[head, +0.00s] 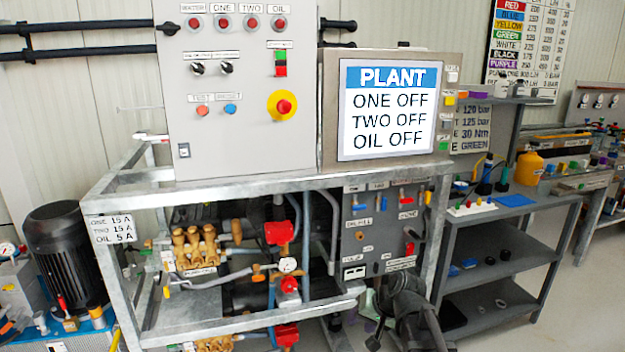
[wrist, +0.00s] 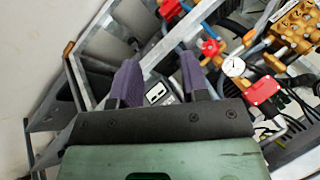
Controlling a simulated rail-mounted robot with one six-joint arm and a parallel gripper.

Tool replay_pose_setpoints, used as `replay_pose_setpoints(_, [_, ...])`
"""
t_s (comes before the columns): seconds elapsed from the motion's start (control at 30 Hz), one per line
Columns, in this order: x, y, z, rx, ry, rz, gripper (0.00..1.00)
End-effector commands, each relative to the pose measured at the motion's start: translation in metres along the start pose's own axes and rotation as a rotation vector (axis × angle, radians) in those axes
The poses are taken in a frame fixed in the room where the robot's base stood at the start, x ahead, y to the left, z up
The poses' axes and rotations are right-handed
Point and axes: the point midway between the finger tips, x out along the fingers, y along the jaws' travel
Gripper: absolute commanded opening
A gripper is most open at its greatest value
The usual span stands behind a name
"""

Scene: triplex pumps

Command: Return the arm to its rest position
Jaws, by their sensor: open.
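My arm (head: 408,310) shows dark at the bottom of the head view, low in front of the right end of the pump frame. My gripper (wrist: 159,62) shows in the wrist view as two purple fingers standing apart on a dark plate. Nothing is held between them. A small black-and-white label plate shows behind the gap. The exact place of the fingertips in the head view is hard to make out.
The steel pump frame (head: 264,185) holds brass pumps, red valves and hoses close to my arm. A control cabinet (head: 236,140) and a plant screen (head: 388,108) stand on it. A grey shelf bench (head: 500,245) stands right. Open floor (head: 560,310) lies at the lower right.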

Motion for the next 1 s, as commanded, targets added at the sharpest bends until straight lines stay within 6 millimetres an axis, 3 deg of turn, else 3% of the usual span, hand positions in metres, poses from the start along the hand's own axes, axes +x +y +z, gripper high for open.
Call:
replay_pose_setpoints(0.03, [-0.006,0.013,0.038,-0.037,-0.077,0.101,0.41])
replay_pose_setpoints(0.2, [-0.043,0.060,0.140,-0.127,-0.302,0.476,0.41])
replay_pose_setpoints(0.23, [-0.048,0.059,0.161,-0.155,-0.306,0.509,0.41])
replay_pose_setpoints(0.3, [-0.085,0.028,0.133,-0.158,-0.304,0.497,0.41])
replay_pose_setpoints(0.6, [-0.187,-0.031,0.100,-0.157,-0.301,0.495,0.41])
replay_pose_setpoints(0.73, [-0.201,-0.038,0.096,-0.156,-0.301,0.495,0.41])
replay_pose_setpoints(1.0, [-0.196,-0.036,0.098,-0.156,-0.300,0.494,0.41])
